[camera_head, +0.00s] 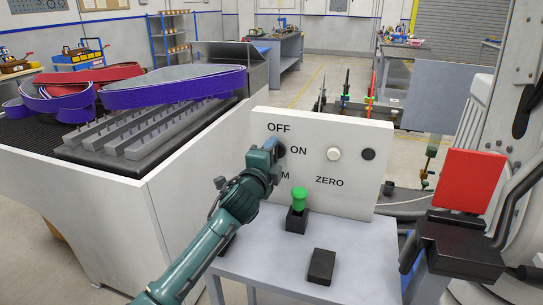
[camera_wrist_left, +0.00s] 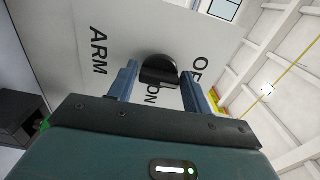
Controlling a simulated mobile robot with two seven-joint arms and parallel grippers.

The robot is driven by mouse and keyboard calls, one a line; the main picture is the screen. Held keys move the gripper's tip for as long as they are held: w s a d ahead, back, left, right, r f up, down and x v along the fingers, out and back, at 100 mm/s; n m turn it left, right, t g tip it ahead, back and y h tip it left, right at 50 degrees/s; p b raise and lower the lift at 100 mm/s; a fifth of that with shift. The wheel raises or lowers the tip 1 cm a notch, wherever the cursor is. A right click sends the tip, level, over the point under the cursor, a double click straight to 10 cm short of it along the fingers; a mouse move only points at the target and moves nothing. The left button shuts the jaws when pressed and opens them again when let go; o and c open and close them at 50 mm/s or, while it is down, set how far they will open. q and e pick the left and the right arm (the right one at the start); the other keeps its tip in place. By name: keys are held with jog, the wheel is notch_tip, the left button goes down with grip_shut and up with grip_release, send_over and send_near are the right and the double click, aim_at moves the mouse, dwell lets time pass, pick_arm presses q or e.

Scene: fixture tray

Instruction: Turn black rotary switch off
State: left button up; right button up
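The black rotary switch (camera_wrist_left: 159,71) sits on the upright white panel (camera_head: 350,150), by the printed words OFF, ON and ARM. In the head view my left gripper mostly hides it. My left gripper (camera_head: 272,148) is at the panel's left part, with its fingers pointing at the panel. In the left wrist view, its two blue fingers (camera_wrist_left: 159,78) stand apart on either side of the switch, with a narrow gap seeming to show on each side. I cannot tell exactly which mark the switch points to. My right gripper is not in view.
The panel also bears a white button (camera_head: 334,154) above ZERO and a black round knob (camera_head: 368,154). A green-topped button (camera_head: 299,195) and a black block (camera_head: 321,267) are on the grey table (camera_head: 365,240) in front. A large bin with belts (camera_head: 175,88) stands left.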

pick_arm(q)
jog(key=o, duration=0.3)
jog(key=v, duration=1.3)
